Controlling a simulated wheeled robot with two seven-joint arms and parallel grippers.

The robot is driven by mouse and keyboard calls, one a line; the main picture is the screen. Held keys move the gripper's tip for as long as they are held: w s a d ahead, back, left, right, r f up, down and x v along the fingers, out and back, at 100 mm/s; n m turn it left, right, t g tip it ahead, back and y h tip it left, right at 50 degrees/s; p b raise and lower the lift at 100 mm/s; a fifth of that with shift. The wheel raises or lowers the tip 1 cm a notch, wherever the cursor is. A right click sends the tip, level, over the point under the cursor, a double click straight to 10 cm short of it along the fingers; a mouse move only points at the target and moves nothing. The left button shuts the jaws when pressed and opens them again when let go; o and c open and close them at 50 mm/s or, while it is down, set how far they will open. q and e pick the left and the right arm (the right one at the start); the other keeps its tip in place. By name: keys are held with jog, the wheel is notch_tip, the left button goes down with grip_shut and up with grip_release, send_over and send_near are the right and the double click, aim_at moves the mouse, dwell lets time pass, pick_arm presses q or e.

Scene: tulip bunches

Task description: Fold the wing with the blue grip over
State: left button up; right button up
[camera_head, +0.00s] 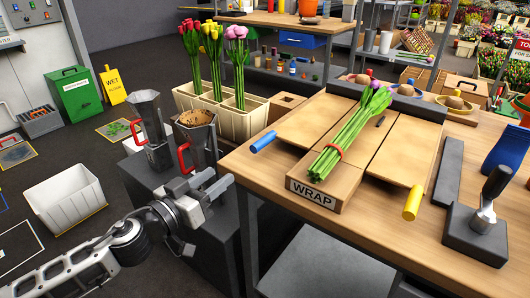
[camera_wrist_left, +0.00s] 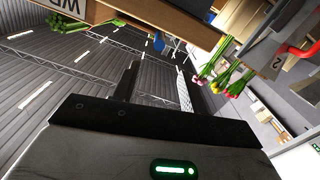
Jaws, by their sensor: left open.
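The wing with the blue grip is a flat tan panel (camera_head: 302,128) on the left of the wrapping board, lying spread out on the table. Its blue grip (camera_head: 263,141) sticks out at its left edge, near the table's left side. A tulip bunch (camera_head: 350,130) with green stems, a red band and pink and purple heads lies on the middle section marked WRAP (camera_head: 313,193). My left gripper (camera_head: 212,184) is open and empty, left of the table and apart from the blue grip. Its fingers also show in the left wrist view (camera_wrist_left: 156,88). My right gripper is not in view.
The other wing (camera_head: 405,152) lies flat with a yellow grip (camera_head: 412,203). A lever tool (camera_head: 485,215) stands at the table's right. Grey jugs with red handles (camera_head: 197,140) stand close behind my left gripper. A planter (camera_head: 222,112) of tulips is beyond.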

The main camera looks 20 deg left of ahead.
aim_at(259, 145)
pick_arm(q)
jog(key=p+x, duration=0.1)
jog(key=x, duration=1.5)
jog(key=shift+p, duration=0.35)
jog(key=shift+s, duration=0.1)
jog(key=shift+a, duration=0.1)
grip_shut()
